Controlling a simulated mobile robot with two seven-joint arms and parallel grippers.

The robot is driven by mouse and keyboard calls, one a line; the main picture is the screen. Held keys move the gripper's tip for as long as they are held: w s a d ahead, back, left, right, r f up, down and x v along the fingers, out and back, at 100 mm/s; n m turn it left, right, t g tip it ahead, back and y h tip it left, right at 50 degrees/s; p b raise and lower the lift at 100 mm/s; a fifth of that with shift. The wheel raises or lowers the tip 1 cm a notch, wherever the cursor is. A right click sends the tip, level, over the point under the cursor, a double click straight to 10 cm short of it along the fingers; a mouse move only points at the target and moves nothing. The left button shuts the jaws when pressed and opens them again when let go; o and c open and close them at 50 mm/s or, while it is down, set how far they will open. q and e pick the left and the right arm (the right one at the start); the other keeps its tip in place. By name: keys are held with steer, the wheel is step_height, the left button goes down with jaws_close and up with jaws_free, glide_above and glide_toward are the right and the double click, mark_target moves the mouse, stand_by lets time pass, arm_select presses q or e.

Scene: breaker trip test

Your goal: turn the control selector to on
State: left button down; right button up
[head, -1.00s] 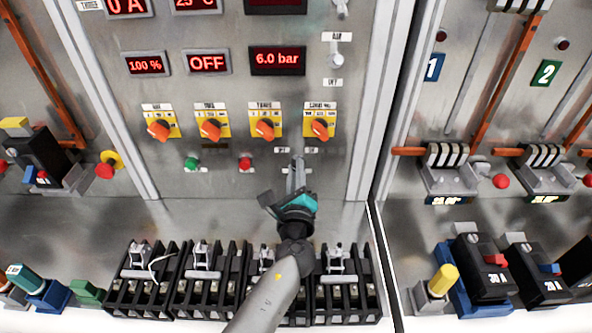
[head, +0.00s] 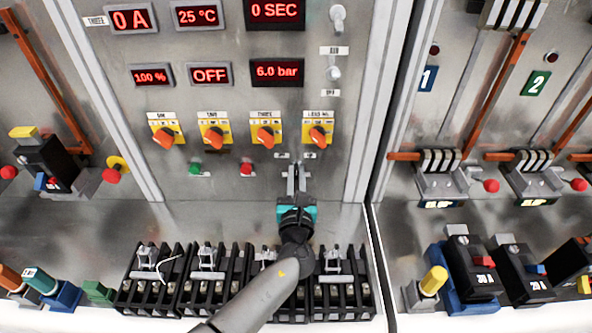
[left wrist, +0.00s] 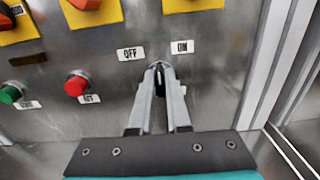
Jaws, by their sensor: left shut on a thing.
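The control selector is a small dark lever (left wrist: 158,76) on the panel, between the OFF label (left wrist: 131,54) and the ON label (left wrist: 182,47) in the left wrist view. My left gripper (left wrist: 160,78) is shut on the selector, and its fingertips hide most of it. Which label the lever points to is hard to tell behind the fingers. In the head view my left gripper (head: 297,172) reaches the lower right of the middle panel. My right gripper is in neither current view.
Above are orange knobs on yellow plates (head: 265,134). A green button (head: 195,168) and a red button (head: 246,169) sit to the left. Black terminal blocks (head: 340,290) stand on the shelf below. A panel post (head: 383,120) rises to the right.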

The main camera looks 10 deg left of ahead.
arm_select(q)
steer(key=m+p, duration=0.2)
steer(key=m, duration=0.2)
steer(key=shift+m, duration=0.3)
steer(key=shift+d+f+m+p, duration=0.1)
steer(key=shift+m+p, duration=0.7)
steer(key=shift+m, duration=1.2)
steer(key=c, duration=0.9)
jaws_free()
steer(key=shift+s, duration=0.1)
steer(key=s+d, duration=0.1)
steer(key=s, duration=0.4)
steer(key=s+d, duration=0.1)
steer(key=s, duration=0.3)
steer(key=s+d, duration=0.1)
steer(key=s, duration=0.4)
steer(key=shift+s, duration=0.35)
steer(key=shift+s, duration=0.1)
